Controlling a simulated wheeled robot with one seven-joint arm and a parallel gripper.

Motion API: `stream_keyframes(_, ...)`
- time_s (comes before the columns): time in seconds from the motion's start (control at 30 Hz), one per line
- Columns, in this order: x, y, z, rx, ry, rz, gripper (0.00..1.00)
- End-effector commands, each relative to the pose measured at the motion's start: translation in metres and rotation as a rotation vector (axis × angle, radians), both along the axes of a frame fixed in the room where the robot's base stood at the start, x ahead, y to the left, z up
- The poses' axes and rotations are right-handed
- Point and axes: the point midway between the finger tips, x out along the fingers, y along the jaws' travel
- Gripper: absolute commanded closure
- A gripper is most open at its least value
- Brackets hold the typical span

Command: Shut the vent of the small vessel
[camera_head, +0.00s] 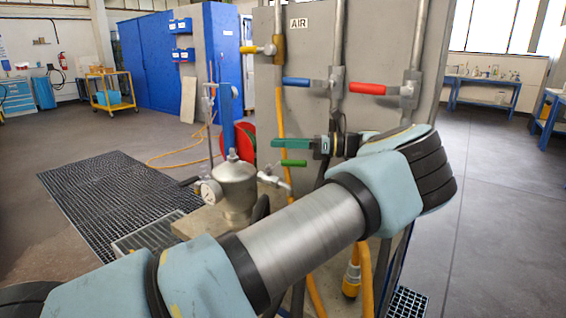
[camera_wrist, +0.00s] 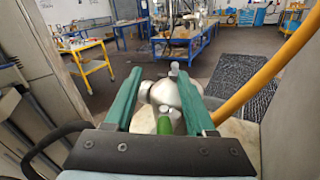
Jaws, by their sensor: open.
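The small vessel (camera_head: 237,188) is a metal pot with a domed lid, standing on a pale block. A green lever (camera_head: 294,163) sits on a valve at its right side, just below my gripper (camera_head: 277,143). The lever lies about level, its free end to the right. In the wrist view, my gripper (camera_wrist: 160,73) has its two green fingers wide apart, with nothing held between them. The vessel (camera_wrist: 189,100) shows beyond and between them, and the green lever (camera_wrist: 165,126) points toward the camera, low between the fingers. I cannot tell whether the lever touches a finger.
A grey panel (camera_head: 305,108) marked AIR stands close behind, with blue (camera_head: 303,82), red (camera_head: 367,88) and yellow (camera_head: 258,49) handled valves. A yellow hose (camera_wrist: 270,70) passes right of my gripper. A floor grating (camera_head: 110,195) lies left.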

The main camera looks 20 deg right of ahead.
Motion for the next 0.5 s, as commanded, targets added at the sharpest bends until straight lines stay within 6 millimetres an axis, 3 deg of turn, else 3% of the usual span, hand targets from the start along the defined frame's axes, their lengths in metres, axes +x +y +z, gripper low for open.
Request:
stream_keyframes(0.2,0.0,0.0,0.031,-0.001,0.0,0.0,0.44)
stream_keyframes(0.5,0.0,0.0,0.042,0.001,0.0,0.0,0.44)
